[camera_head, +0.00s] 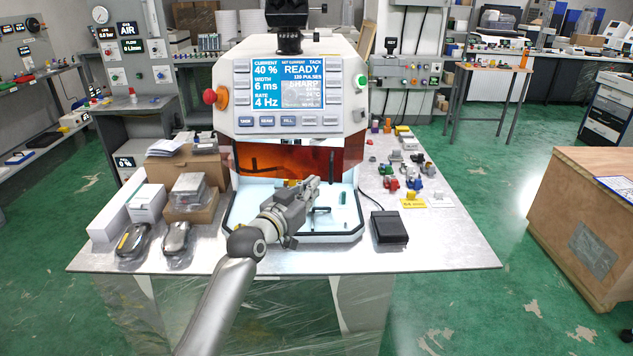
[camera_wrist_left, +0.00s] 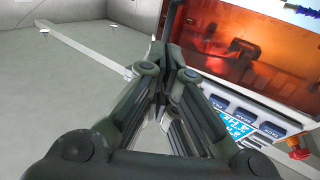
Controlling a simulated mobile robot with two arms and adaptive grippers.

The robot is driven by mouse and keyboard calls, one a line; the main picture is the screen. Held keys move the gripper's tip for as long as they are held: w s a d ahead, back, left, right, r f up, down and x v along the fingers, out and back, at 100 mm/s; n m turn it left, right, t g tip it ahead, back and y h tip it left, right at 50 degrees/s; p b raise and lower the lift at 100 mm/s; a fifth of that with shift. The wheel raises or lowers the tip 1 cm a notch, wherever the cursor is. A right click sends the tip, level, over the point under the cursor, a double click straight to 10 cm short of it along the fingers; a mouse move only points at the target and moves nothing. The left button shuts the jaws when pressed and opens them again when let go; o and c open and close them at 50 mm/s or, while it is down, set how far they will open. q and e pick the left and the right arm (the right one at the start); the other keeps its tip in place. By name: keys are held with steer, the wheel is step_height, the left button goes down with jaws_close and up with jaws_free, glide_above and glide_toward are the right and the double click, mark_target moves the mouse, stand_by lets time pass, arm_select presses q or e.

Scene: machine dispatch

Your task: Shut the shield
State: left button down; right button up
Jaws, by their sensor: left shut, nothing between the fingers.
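The machine's shield (camera_head: 285,155) is a see-through orange panel under the control panel. A lit opening shows below it, with the white work tray (camera_head: 348,225) in front. In the left wrist view the orange shield (camera_wrist_left: 265,55) fills the upper right, with a dark bar on or behind it. My left gripper (camera_head: 312,183) is in front of the opening, just below the shield's lower part, and hides some of the chamber. Its fingers (camera_wrist_left: 170,62) are shut and empty. I cannot tell whether they touch the shield. My right gripper is not in view.
The control panel (camera_head: 289,88) sits above, with a red knob (camera_head: 210,97) on its left. Boxes (camera_head: 188,200) and bagged parts crowd the left of the table. A black pedal (camera_head: 389,228) and several small parts lie on the right. The table's front right is bare.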

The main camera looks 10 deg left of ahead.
arm_select(q)
steer(key=shift+x, duration=1.45)
